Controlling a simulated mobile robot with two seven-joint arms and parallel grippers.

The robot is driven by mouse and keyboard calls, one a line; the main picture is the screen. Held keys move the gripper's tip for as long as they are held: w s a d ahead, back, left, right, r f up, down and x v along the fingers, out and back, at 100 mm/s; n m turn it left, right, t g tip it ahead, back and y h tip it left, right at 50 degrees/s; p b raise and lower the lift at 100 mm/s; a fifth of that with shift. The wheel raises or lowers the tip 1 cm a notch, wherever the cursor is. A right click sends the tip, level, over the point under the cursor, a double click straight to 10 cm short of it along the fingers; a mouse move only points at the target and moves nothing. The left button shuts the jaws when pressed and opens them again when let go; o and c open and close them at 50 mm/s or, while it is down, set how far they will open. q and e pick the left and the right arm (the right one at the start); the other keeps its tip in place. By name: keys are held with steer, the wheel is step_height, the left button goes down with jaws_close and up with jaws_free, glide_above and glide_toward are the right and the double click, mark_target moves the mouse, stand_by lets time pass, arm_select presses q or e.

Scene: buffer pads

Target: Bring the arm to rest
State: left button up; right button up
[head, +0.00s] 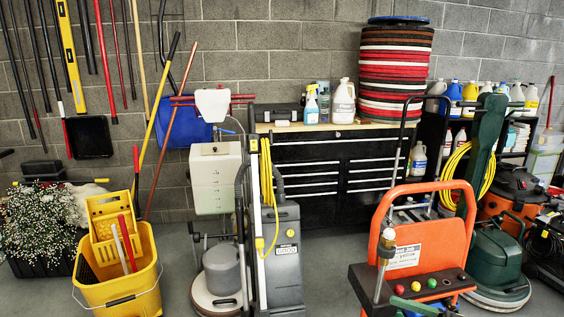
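Neither of my arms nor their grippers can be made out in the head view. A tall stack of buffer pads (394,75) in red, black and white stands at the right end of the tool chest's wooden top (290,127). A blue disc (398,20) lies on top of the stack. The stack looks upright, and nothing is touching it from the front.
The black drawer chest (305,168) stands against the block wall. In front are a yellow mop bucket (120,285), a grey floor machine (284,255) and an orange cart (405,225) with coloured balls. A green machine (497,255) stands right. Some bare floor shows between the machines.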

steer(key=s+a+f+m+t+h+p, duration=0.3)
steer(key=a+f+m+t+h, duration=0.4)
steer(key=a, duration=0.3)
steer(key=s+f+m+g+h+p, duration=0.2)
steer(key=s+f+g+h, duration=0.1)
steer(key=s, duration=0.5)
steer(key=s+a+f+m+g+h+p, duration=0.1)
steer(key=s+f+m+g+h, duration=0.1)
steer(key=s+f+h, duration=0.3)
steer(key=s+f+g, duration=0.1)
steer(key=s+f, duration=0.2)
steer(key=s, duration=0.1)
steer(key=shift+s+a+p, duration=0.15)
steer(key=shift+s+p, duration=0.05)
steer(key=shift+p, duration=0.15)
steer(key=shift+c, duration=0.4)
